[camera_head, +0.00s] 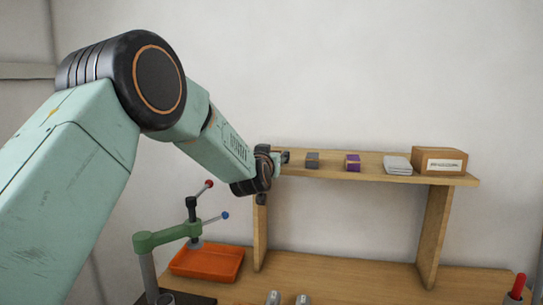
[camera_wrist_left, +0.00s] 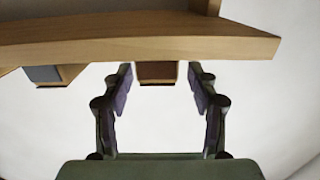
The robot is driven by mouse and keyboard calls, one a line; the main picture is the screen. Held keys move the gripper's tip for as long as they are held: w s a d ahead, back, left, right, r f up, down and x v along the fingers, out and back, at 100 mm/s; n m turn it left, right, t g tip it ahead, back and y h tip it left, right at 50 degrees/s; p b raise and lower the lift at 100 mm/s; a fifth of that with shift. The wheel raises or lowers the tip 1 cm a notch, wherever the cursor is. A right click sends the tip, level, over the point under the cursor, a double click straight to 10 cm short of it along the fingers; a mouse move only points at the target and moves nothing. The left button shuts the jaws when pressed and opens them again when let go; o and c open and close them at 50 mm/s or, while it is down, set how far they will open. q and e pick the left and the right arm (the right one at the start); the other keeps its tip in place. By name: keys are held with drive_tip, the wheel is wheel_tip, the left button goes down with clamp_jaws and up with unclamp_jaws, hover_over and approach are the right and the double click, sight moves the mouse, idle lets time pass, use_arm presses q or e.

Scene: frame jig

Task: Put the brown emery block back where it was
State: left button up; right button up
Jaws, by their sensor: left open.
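The brown emery block (camera_wrist_left: 157,73) shows in the left wrist view, against the edge of the shelf board (camera_wrist_left: 130,50), which lies across the top of that picture. My left gripper (camera_wrist_left: 160,80) is open, with one finger on each side of the block and a visible gap at both sides. In the head view my left gripper (camera_head: 286,157) is at the left end of the shelf (camera_head: 440,178). The brown block cannot be made out there. My right gripper is not in view.
A grey block (camera_head: 312,160) and a purple block (camera_head: 353,162) stand on the shelf, right of my left gripper. An orange tray (camera_head: 207,263) and a green jig (camera_head: 165,238) stand below.

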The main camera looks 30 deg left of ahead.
use_arm(q)
drive_tip(key=shift+w+d, duration=0.1)
drive_tip(key=shift+d, duration=0.05)
drive_tip(key=shift+r, duration=0.1)
drive_tip(key=shift+r, duration=0.2)
drive_tip(key=b+v, duration=0.2)
drive_tip(key=v, duration=1)
drive_tip(key=shift+f, duration=0.1)
drive_tip(key=shift+s+f, duration=0.1)
drive_tip(key=shift+s, duration=0.15)
